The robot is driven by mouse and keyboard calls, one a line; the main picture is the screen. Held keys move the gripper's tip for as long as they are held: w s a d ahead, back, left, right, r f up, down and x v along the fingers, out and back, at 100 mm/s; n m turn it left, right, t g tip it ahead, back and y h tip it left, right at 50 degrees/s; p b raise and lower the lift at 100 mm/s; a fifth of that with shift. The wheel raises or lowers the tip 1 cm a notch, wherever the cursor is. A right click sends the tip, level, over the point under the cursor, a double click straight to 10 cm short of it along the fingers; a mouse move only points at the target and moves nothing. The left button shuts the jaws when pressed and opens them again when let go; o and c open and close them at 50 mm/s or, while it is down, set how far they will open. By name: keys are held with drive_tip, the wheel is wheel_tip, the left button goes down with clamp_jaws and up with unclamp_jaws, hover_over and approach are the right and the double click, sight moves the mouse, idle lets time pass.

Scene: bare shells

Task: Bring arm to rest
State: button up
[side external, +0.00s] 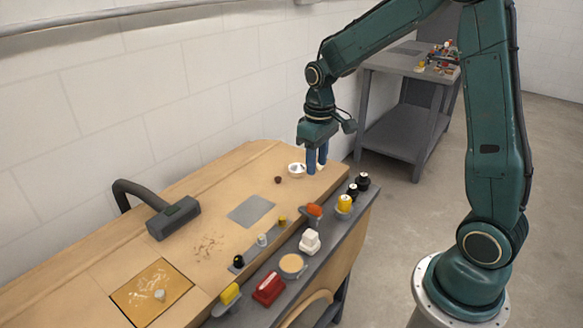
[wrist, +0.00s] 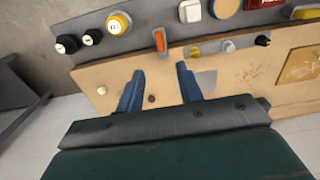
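My gripper (side external: 317,170) hangs pointing down above the far right end of the wooden bench (side external: 195,215), with my green arm reaching over from the right. In the wrist view its two blue fingers (wrist: 158,78) stand apart with nothing gripped between them. The knob also shows between and below the fingers in the wrist view (wrist: 151,98). I cannot tell the exact height of the fingertips above the bench.
A grey front ledge holds black knobs (side external: 362,181), a yellow-topped item (side external: 344,203), an orange piece (side external: 315,210), a white block (side external: 309,241) and a red box (side external: 268,288). A dark hooked device (side external: 173,218) stands at the back left. A grey side table (side external: 400,125) carries small parts.

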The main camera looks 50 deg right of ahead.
drive_tip(key=shift+r, duration=0.35)
drive_tip(key=s+a+r+t, duration=0.2)
drive_tip(key=s+a+r, duration=0.2)
drive_tip(key=s, duration=0.5)
drive_tip(key=s+a+r+t, duration=0.3)
drive_tip(key=s+a+r, duration=0.1)
drive_tip(key=s+r, duration=0.4)
drive_tip(key=shift+s+a+r+t, duration=0.15)
drive_tip(key=shift+s+a+t, duration=0.15)
drive_tip(key=shift+s, duration=0.9)
